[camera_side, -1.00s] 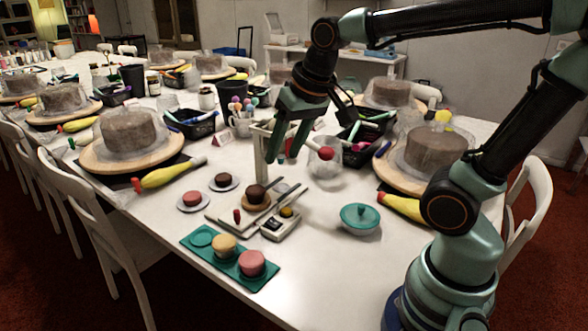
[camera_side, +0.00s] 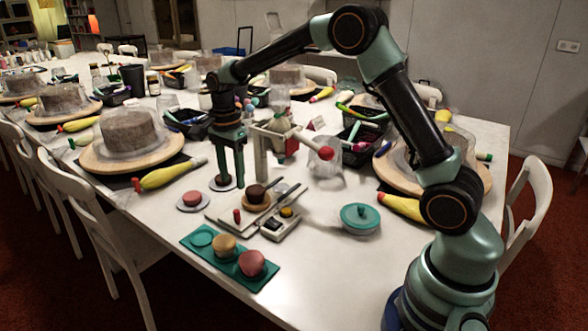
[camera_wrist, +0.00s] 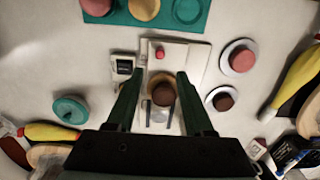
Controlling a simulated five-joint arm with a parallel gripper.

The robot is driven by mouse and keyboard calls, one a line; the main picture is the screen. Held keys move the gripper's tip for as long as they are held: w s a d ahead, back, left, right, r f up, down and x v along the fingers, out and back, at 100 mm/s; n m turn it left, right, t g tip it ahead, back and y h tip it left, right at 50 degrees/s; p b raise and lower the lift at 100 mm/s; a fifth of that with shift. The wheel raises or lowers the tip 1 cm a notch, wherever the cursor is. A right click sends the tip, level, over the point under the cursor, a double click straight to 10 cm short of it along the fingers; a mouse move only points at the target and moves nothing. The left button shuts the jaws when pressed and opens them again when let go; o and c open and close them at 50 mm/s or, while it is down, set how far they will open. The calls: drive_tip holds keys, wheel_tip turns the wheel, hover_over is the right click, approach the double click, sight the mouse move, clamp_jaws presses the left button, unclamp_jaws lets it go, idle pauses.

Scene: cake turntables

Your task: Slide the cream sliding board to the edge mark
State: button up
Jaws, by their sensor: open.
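The cream sliding board (camera_wrist: 177,52) lies flat on the white table with a small red knob (camera_wrist: 160,52) on it; in the side view the knob (camera_side: 237,215) stands at its near end. A chocolate cake (camera_wrist: 163,93) on a round tan base sits over the board's other part; it also shows in the side view (camera_side: 256,194). My gripper (camera_wrist: 158,76) is open and empty, pointing down, its fingers on either side of the cake in the wrist view. In the side view my gripper (camera_side: 230,186) is above the table, behind and left of the cake. I cannot make out the edge mark.
A teal tray (camera_side: 202,237) with cakes is in front. Saucers with a pink cake (camera_side: 192,198) and a chocolate cake lie left. A white stand (camera_side: 260,155) with a red-ended lever rises behind.

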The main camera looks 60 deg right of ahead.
sight(261, 190)
wheel_tip(261, 190, down, 10)
drive_tip(key=shift+r, duration=0.3)
clamp_jaws()
idle(0.4)
drive_tip(key=shift+d, duration=4.85)
unclamp_jaws()
drive_tip(key=shift+r, duration=0.1)
